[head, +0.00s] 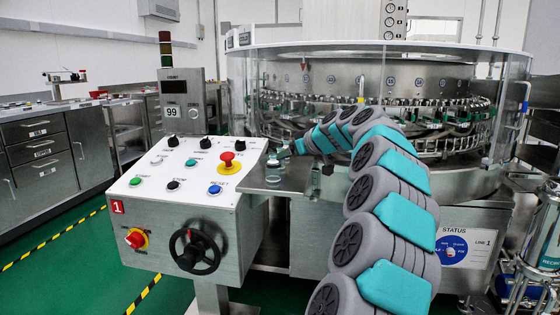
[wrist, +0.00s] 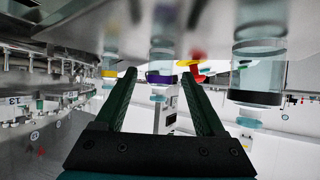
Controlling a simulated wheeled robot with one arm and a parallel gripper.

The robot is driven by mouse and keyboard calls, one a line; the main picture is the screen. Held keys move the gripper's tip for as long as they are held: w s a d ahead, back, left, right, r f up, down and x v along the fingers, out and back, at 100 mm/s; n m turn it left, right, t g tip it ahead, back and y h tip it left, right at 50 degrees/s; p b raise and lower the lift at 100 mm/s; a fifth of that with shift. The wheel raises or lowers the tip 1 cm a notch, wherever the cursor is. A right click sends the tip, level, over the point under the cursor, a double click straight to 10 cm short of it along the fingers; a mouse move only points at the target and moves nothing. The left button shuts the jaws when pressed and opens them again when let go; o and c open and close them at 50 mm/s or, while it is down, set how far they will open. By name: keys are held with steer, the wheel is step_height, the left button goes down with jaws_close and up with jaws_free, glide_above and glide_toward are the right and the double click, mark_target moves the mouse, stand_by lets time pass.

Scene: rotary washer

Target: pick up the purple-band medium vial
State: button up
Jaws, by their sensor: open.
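The wrist view looks upside down. The purple-band vial (wrist: 161,78) is clear, with a purple band and a pale blue end, and appears in the gap between my fingertips. My gripper (wrist: 159,75) is open, one finger on each side of the vial in the picture, with no visible contact. I cannot tell whether the vial is fully between the fingers or just beyond them. In the head view my gripper (head: 284,151) is low over the steel ledge, by small clear vials (head: 273,178); their band colours are too small to tell.
In the wrist view a yellow-band vial (wrist: 109,73) stands left and a larger black-band vial (wrist: 257,97) stands right, near the finger. The control panel (head: 180,180) with its red emergency button (head: 227,158) is left of the ledge. The rotary washer (head: 400,110) is behind.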

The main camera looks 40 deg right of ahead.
steer(key=shift+c, duration=0.4)
jaws_close()
